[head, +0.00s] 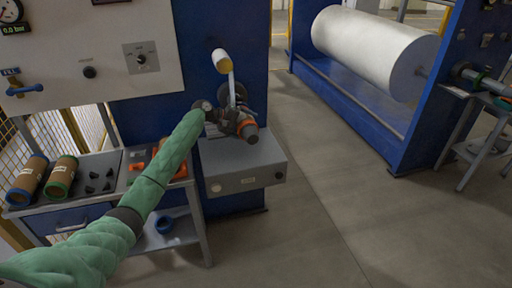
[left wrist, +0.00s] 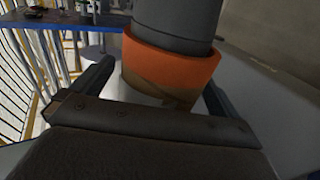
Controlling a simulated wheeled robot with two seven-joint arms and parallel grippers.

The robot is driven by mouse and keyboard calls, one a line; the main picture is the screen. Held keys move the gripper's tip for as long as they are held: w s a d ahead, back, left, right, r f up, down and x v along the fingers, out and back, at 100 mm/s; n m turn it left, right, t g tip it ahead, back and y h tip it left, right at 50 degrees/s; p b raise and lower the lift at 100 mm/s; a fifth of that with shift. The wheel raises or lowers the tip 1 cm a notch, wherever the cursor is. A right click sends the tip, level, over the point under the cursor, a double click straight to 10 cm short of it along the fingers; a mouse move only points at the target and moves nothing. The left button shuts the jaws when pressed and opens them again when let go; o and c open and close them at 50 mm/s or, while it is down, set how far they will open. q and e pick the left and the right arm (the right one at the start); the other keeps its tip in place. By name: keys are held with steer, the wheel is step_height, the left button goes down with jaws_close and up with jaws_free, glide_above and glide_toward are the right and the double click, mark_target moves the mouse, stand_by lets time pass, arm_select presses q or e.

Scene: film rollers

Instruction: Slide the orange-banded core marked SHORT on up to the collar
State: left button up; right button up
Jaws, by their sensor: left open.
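The orange-banded core (head: 245,127) sits around a dark grey shaft (head: 253,136) on the blue machine. In the left wrist view the core's orange band (left wrist: 170,66) and brown wall (left wrist: 158,84) show, with the grey shaft (left wrist: 175,18) coming out past the band. My left gripper (left wrist: 158,78) is open, one dark finger on each side of the core; I cannot tell whether they touch it. In the head view the left gripper (head: 228,121) is partly lost against the dark machine parts. The word SHORT is not readable, and I cannot make out the collar. My right gripper is not in view.
A grey box (head: 240,165) juts out below the shaft. A small white roll (head: 222,60) is above. A side bench holds a blue-banded core (head: 27,180) and a green-banded core (head: 61,176). A blue ring (head: 165,225) lies on its lower shelf.

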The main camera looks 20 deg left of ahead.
mark_target(252, 142)
arm_select(q)
steer(key=s+d+p, duration=0.1)
steer(key=s+d, duration=0.1)
steer(key=s, duration=0.1)
steer(key=s+d+p, duration=0.1)
steer(key=s+d, duration=0.1)
steer(key=s, duration=0.2)
steer(key=s+d+p, duration=0.1)
steer(key=s+d, duration=0.2)
steer(key=shift+s+r+p, duration=0.1)
steer(key=shift+s+p, duration=0.15)
steer(key=shift+p, duration=0.1)
steer(key=s+d, duration=0.4)
steer(key=s, duration=0.2)
